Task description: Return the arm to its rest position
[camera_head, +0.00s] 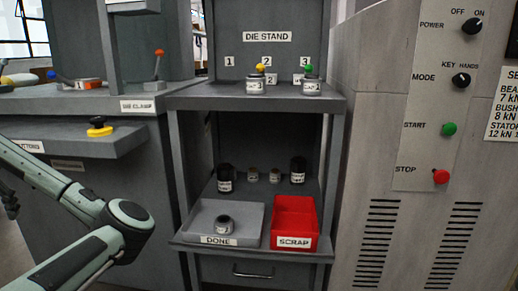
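My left arm (130,218) comes in from the left edge, bends at an elbow joint left of the grey stand, and runs back down out of the picture at the lower left. Its gripper is outside the view. My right arm and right gripper do not show. No part of the visible arm appears to hold anything, and a gap shows between the elbow and the tray marked DONE (190,222).
Labelled dies (255,83) stand on the DIE STAND shelf. A yellow button (99,127) juts out above my arm. A control cabinet (430,100) stands right.

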